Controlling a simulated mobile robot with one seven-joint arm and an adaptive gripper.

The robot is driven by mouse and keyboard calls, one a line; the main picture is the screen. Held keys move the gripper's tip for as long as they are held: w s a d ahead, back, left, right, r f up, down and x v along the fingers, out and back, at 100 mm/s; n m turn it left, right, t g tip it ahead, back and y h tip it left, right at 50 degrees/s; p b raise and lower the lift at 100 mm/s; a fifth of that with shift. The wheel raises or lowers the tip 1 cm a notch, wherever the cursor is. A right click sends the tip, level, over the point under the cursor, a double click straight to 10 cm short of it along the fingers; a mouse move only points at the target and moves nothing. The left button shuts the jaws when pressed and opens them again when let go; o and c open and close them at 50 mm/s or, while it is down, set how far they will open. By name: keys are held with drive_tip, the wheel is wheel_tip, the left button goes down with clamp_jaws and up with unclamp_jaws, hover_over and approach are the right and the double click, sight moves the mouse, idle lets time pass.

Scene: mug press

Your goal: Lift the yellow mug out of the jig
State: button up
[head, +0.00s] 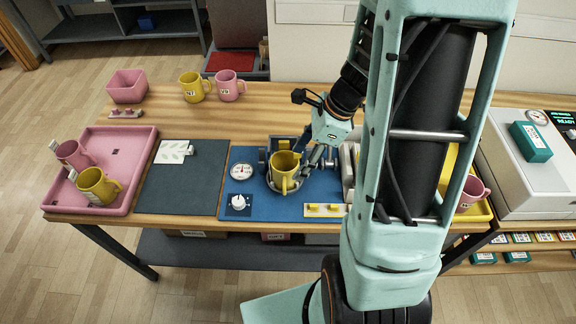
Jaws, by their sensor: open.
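The yellow mug (283,178) stands upright in the jig (268,184), a dark grey fixture on the blue mat (262,205). The mug's handle points toward the front of the table. My gripper (306,160) is at the mug's upper right side, its fingers angled down toward the rim. It is open. Whether a finger touches the mug or reaches inside the rim is too small to tell. My arm hides the area right of the jig.
A pink tray (120,139) at left holds a pink mug (72,155) and a yellow mug (97,186). A dial (242,171) sits left of the jig.

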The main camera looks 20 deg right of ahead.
sight(286, 180)
drive_tip(key=b+x, duration=0.1)
drive_tip(key=x, duration=0.9)
drive_tip(key=shift+s+a+f, duration=0.1)
drive_tip(key=shift+a+f, duration=0.05)
drive_tip(key=shift+f, duration=0.25)
drive_tip(key=shift+c, duration=0.3)
clamp_jaws()
drive_tip(key=shift+r, duration=0.1)
